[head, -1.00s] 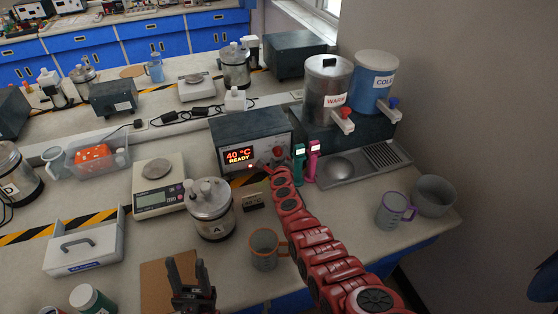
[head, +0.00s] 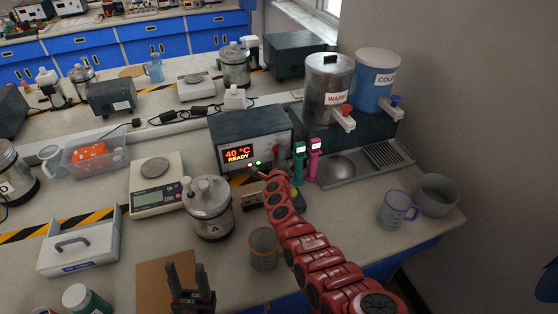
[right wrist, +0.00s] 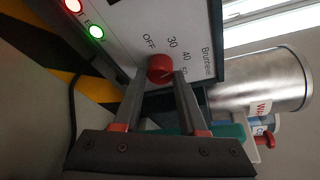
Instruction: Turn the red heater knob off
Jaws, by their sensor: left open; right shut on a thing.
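The heater (head: 222,128) is a dark box on the bench, and its display reads 40 °C READY. In the right wrist view its red knob (right wrist: 160,66) sits on the pale front panel beside the marks OFF, 30, 40 and 50. My right gripper (right wrist: 160,78) is shut on the knob, one finger on each side. I cannot make out which mark the knob points to. In the head view my right arm reaches up to the panel and partly covers it. My left gripper (head: 190,275) is open and empty near the front of the bench, above a brown board (head: 160,280).
A red light (right wrist: 73,5) and a green light (right wrist: 96,31) glow on the panel. Teal (head: 299,160) and pink (head: 314,158) devices stand close right of the heater. Jar A (head: 211,210) and an orange-handled mug (head: 263,248) stand near my right arm.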

